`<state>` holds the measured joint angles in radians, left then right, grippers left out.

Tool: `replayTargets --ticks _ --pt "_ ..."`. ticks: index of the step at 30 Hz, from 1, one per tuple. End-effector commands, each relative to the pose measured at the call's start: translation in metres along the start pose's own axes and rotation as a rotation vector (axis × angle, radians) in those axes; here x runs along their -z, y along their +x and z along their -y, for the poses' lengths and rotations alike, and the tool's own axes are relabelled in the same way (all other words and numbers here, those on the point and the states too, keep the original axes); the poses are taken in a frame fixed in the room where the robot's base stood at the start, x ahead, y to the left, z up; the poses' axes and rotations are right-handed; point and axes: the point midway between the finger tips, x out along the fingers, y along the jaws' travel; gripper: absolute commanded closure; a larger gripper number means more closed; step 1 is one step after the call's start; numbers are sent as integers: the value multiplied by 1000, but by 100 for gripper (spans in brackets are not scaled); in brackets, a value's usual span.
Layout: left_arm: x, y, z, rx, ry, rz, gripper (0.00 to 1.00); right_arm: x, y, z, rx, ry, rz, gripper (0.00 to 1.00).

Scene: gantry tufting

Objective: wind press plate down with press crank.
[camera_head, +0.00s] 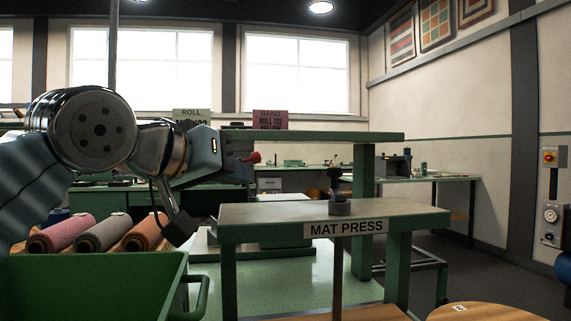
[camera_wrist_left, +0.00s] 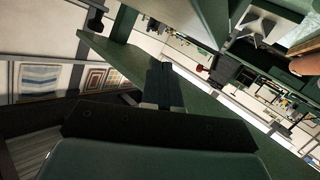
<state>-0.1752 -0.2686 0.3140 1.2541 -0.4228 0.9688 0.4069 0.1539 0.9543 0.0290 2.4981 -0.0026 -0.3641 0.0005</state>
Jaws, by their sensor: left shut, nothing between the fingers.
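The mat press (camera_head: 279,214) stands right of centre, a green frame with a "MAT PRESS" label on its top beam. On the beam sits a round grey hub with a dark upright handle, which looks like the press crank (camera_head: 335,183). A screw rod (camera_head: 337,270) runs down below the beam. The press plate cannot be made out clearly. My left gripper (camera_head: 246,169) is shut and empty, left of the crank and apart from it. Its fingers (camera_wrist_left: 163,88) show in the left wrist view in front of a green surface. My right gripper is not in view.
A green bin (camera_head: 95,285) stands at the lower left, with several rolls (camera_head: 92,233) behind it. A green crossbar (camera_head: 330,136) rises behind the press. A small red knob (camera_head: 252,158) shows just past my left gripper. A round wooden top (camera_head: 480,312) is at the lower right.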

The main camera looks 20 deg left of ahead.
Motion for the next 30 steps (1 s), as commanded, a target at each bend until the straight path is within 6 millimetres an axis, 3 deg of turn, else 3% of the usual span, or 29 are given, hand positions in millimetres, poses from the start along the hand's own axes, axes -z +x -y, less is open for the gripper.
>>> replayTargets --ticks 6,12,16,20,30 --pt "-4 6 7 -208 -615 187 100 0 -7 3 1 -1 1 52" --pt "16 -6 5 -378 -975 266 100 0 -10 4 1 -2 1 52" --pt "21 -8 3 -422 -1046 282 100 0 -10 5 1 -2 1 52" --pt "22 3 -4 -426 -1050 286 100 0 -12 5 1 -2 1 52" --pt "21 65 -37 -425 -1047 287 100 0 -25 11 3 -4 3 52"
